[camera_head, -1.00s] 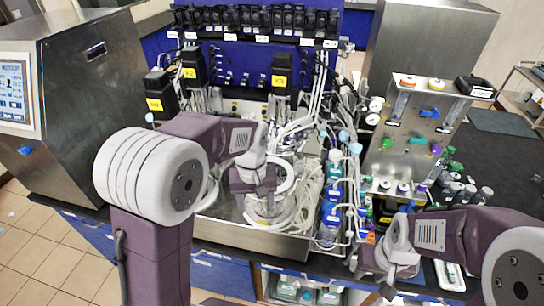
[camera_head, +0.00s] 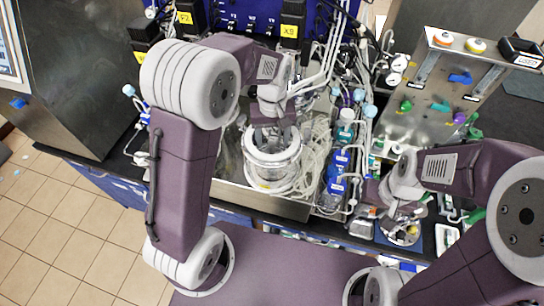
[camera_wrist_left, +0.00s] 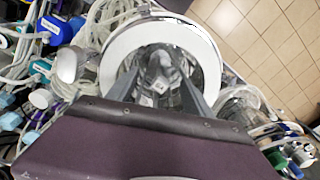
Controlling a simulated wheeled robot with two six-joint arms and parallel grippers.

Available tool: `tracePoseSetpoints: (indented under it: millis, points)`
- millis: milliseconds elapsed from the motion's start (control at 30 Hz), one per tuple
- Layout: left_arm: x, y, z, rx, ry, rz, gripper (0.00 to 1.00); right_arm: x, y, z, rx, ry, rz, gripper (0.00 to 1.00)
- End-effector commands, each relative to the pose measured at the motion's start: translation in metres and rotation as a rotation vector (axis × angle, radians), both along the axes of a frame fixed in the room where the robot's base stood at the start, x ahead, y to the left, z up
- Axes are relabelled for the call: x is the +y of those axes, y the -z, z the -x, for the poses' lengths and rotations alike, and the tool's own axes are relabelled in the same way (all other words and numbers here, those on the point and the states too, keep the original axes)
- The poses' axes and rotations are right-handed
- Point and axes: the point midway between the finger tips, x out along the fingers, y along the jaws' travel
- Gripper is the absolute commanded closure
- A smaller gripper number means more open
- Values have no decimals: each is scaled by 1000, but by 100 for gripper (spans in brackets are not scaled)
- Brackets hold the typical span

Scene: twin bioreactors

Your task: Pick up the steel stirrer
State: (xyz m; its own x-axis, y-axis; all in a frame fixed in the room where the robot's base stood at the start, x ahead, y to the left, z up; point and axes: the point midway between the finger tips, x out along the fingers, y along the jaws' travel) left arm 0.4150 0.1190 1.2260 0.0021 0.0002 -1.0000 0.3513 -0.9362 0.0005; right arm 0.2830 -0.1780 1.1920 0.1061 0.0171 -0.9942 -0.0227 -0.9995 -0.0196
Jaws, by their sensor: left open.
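My left gripper (camera_head: 272,138) points down over a round vessel with a thick pale rim (camera_head: 272,178). In the left wrist view its two dark fingers (camera_wrist_left: 160,92) are spread apart over the opening inside the white ring (camera_wrist_left: 208,50). A shiny grey metal piece, which looks like the steel stirrer (camera_wrist_left: 163,68), shows between the fingers inside the ring. I see no contact between it and the fingers. In the head view the gripper hides it. My right gripper (camera_head: 388,212) is low at the right, near a blue mat; its fingers are too unclear to read.
Clear tubing (camera_head: 312,150) crowds the vessel's right side. Blue-labelled bottles (camera_head: 338,170) stand beyond it. A steel panel (camera_head: 425,105) with coloured fittings is at the right. A large steel cabinet (camera_head: 75,75) stands at the left. Tiled floor (camera_head: 60,230) is open at lower left.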

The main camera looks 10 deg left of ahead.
Motion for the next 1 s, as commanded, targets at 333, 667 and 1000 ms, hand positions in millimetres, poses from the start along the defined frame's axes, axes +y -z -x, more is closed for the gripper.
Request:
tracePoseSetpoints:
  millis: [333, 667, 1000]
  points:
    - [2, 46, 2, 4, 0, -1, 41, 0, -23, 0, 0, 0, 0, 64]
    - [2, 52, 1, -1, 0, 0, 60, 0, -22, 0, 0, 0, 0, 64]
    - [2, 52, 1, -1, 0, 1, 100, 0, -22, 0, 0, 0, 0, 64]
